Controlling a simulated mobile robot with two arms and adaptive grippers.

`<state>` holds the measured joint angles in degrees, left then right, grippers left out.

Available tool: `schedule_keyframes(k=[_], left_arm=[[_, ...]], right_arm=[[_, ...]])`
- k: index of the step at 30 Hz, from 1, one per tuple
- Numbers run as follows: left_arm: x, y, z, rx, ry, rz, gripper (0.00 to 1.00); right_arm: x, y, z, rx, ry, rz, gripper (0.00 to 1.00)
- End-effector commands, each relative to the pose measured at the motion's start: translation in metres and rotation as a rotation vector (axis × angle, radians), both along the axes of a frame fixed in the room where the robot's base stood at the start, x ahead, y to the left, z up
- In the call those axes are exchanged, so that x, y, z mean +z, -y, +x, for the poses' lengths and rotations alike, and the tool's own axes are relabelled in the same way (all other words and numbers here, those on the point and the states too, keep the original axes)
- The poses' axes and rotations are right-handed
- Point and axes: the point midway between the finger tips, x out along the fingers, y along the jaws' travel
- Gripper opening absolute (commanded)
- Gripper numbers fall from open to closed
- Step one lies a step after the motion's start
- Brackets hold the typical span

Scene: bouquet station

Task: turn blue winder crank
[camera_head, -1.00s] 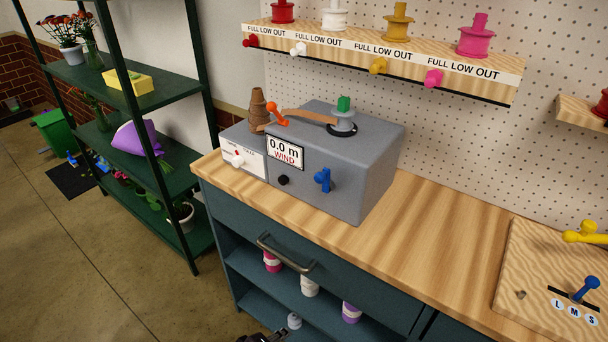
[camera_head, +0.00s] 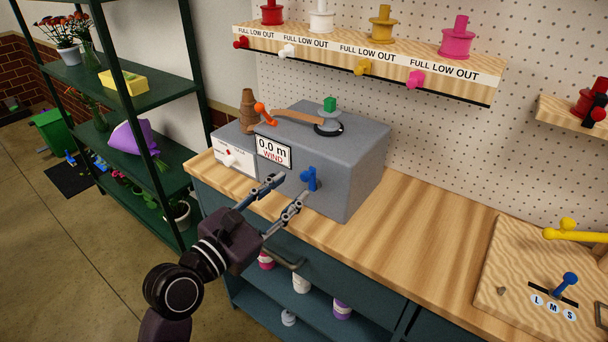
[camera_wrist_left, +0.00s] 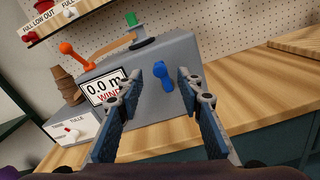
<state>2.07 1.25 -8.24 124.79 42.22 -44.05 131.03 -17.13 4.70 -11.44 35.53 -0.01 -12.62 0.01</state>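The blue crank (camera_head: 311,179) sticks out from the front face of the grey winder box (camera_head: 355,170), whose display reads 0.0 m WIND. My left gripper (camera_head: 290,187) is in front of the box with its two fingers spread and pointing at the crank. In the left wrist view the blue crank (camera_wrist_left: 163,75) shows between the two open fingers (camera_wrist_left: 157,85), a little beyond their tips. No contact with the crank shows. My right gripper is not in view.
An orange lever (camera_head: 265,114) and a spool with a green top (camera_head: 329,115) sit on the box. A smaller white-fronted unit (camera_head: 234,155) stands at its left. The wooden worktop (camera_head: 420,225) is clear to the right, up to a board with blue and yellow levers.

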Motion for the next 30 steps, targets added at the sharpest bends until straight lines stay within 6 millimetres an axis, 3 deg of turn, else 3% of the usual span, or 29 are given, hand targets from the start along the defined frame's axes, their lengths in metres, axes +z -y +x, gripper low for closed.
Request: schedule_keyframes(k=[12,23,30], left_arm=[[0.000,0.035,0.049,0.001,0.001,0.004,0.34],[-0.001,0.040,0.055,0.001,0.000,0.006,0.34],[-0.001,0.039,0.055,0.001,0.000,0.006,0.11]], right_arm=[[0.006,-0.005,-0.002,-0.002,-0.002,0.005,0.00],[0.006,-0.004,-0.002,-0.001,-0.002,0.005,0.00],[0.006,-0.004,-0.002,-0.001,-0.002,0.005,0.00]])
